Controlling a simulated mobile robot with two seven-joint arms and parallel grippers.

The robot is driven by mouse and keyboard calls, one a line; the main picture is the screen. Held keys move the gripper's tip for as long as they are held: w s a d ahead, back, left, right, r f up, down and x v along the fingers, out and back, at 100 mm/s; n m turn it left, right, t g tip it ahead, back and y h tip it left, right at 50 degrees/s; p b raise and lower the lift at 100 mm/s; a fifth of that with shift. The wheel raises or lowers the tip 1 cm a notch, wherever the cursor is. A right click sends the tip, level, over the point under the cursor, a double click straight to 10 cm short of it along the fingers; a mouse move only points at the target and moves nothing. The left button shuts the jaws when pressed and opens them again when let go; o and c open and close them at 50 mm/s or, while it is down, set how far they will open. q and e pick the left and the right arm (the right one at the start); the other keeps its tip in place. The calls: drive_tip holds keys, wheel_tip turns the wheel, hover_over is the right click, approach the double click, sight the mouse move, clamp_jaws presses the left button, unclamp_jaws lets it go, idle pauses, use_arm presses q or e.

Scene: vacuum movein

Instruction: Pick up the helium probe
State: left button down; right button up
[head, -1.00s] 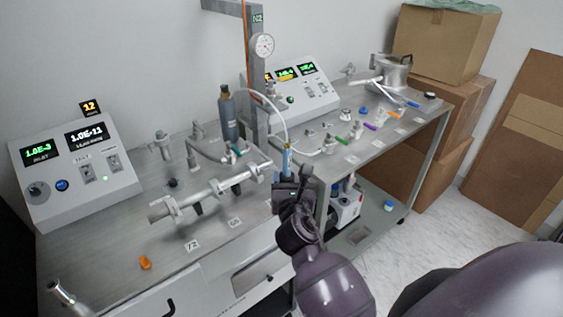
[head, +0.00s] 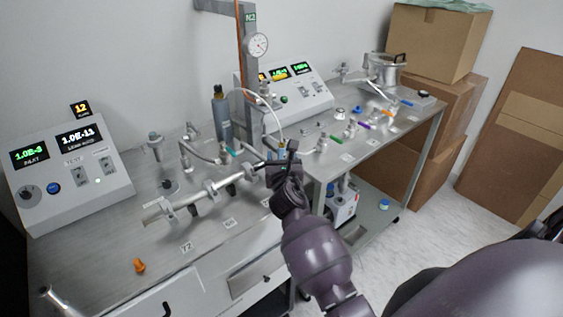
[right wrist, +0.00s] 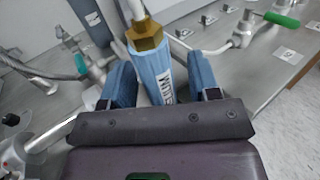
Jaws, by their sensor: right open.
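The helium probe (right wrist: 155,68) shows in the right wrist view as a blue, lettered cylinder with a brass nut and a pale hose at its far end. My right gripper (right wrist: 161,80) is open, with one blue finger on each side of the probe. Whether either finger touches it I cannot tell. In the head view my right gripper (head: 284,161) is at the front edge of the steel bench, where it hides most of the probe. My left gripper is not in view.
A metal manifold (head: 207,193) lies on the bench left of my gripper. A gas cylinder (head: 222,120) and a post with a gauge (head: 257,45) stand behind. A control box (head: 67,170) is at the left. Cardboard boxes (head: 433,42) stand at the back right.

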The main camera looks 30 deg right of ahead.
drive_tip(key=shift+w+d, duration=0.25)
drive_tip(key=shift+w, duration=0.2)
drive_tip(key=c, duration=1)
drive_tip(key=shift+r, duration=0.2)
drive_tip(key=shift+c, duration=0.2)
wheel_tip(320, 180, up, 20)
drive_tip(key=p, duration=0.4)
drive_tip(key=shift+p, duration=0.3)
